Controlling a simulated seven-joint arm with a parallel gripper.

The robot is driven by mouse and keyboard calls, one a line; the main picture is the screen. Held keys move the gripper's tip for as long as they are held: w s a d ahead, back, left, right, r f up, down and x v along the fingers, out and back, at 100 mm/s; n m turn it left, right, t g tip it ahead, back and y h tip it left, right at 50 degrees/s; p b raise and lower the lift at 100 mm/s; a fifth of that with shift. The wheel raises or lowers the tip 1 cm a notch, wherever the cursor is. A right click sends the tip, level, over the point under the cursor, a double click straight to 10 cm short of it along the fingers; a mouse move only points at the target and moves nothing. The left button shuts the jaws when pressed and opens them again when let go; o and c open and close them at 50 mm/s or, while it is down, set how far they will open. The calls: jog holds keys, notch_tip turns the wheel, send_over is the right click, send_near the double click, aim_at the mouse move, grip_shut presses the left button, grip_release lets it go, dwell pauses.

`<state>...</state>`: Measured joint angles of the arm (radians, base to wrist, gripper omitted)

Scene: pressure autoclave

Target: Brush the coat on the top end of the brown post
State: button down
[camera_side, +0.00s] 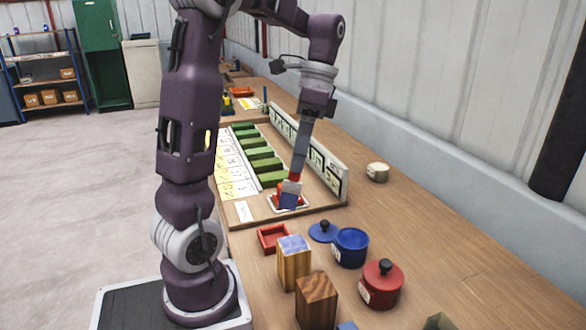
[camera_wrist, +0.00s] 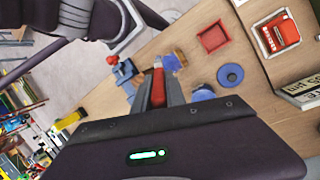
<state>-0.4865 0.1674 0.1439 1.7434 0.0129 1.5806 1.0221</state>
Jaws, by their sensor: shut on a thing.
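The brown post (camera_side: 316,304) stands upright at the front of the bench in the side view, its top end bare dark wood. My gripper (camera_side: 298,165) is shut on a brush with a red handle, a pale band and a blue tip (camera_side: 288,201). The brush hangs tip down, well behind the brown post, and overlaps the white tray (camera_side: 303,207) in the picture. I cannot tell its height. In the wrist view the red handle (camera_wrist: 158,85) shows between the fingers. The blue pot (camera_side: 350,248) stands open, its lid (camera_side: 322,232) beside it.
A lighter wooden post (camera_side: 294,268) with a blue top stands beside the brown one. A lidded red pot (camera_side: 381,287) is to its right. A red tray (camera_side: 272,238) lies behind. A board with green blocks (camera_side: 265,165) stands further back. The bench's right side is mostly clear.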

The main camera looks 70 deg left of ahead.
jog(key=w+d+r, duration=0.2)
jog(key=d+r, duration=0.1)
jog(key=d, duration=0.8)
jog(key=shift+f, duration=2.25)
